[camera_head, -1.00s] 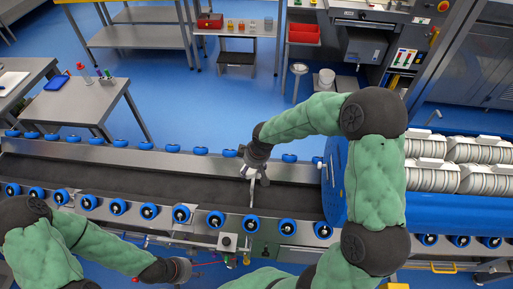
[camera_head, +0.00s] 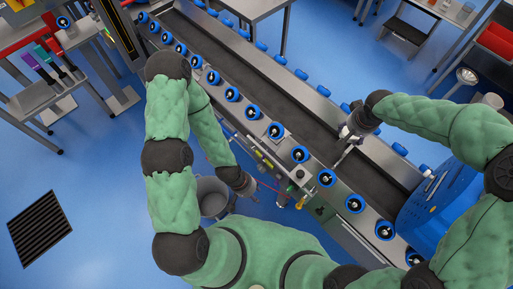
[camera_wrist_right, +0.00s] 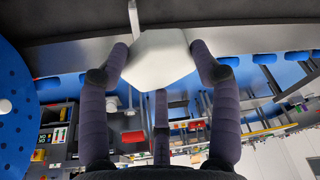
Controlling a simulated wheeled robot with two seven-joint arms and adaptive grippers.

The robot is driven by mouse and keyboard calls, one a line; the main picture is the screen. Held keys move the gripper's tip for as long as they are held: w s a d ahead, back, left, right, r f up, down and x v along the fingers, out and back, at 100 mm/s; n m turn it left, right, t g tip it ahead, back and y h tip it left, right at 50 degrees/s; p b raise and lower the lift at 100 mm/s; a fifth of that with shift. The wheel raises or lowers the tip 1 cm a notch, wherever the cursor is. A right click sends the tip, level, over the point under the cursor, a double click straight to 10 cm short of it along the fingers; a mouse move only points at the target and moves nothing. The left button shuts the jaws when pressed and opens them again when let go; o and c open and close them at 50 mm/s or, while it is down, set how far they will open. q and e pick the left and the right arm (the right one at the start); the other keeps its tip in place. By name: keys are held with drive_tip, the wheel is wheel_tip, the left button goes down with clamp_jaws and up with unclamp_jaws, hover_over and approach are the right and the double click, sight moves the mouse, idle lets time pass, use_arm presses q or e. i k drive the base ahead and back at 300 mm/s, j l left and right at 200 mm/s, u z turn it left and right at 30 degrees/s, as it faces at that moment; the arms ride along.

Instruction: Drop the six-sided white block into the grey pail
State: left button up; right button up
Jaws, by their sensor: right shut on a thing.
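The six-sided white block (camera_wrist_right: 160,58) is between the dark fingers of my right gripper (camera_wrist_right: 160,75) in the right wrist view, and the fingers are shut on it. In the head view my right gripper (camera_head: 352,133) is over the dark conveyor belt, beside a thin pale bar; the block cannot be made out clearly there. The grey pail (camera_head: 213,205) stands on the blue floor on the near side of the conveyor, partly hidden by my left arm. My left gripper (camera_head: 252,188) is beside the pail's upper right; its fingers are too small to read.
The conveyor (camera_head: 285,95) runs diagonally, its edges lined with blue rollers, between my right gripper and the pail. A blue perforated panel (camera_head: 440,205) stands at the right. A dark floor grate (camera_head: 40,228) lies at left. The floor left of the pail is clear.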

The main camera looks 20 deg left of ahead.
sight(216, 200)
drive_tip(key=k+u, duration=0.25)
drive_tip(key=u, duration=0.15)
drive_tip(key=k+j+u, duration=0.1)
drive_tip(key=k+u, duration=0.15)
drive_tip(key=u, duration=0.15)
drive_tip(key=k+l+u, duration=0.2)
drive_tip(key=u, duration=0.15)
drive_tip(key=k+l+u, duration=0.1)
drive_tip(key=k+u, duration=0.2)
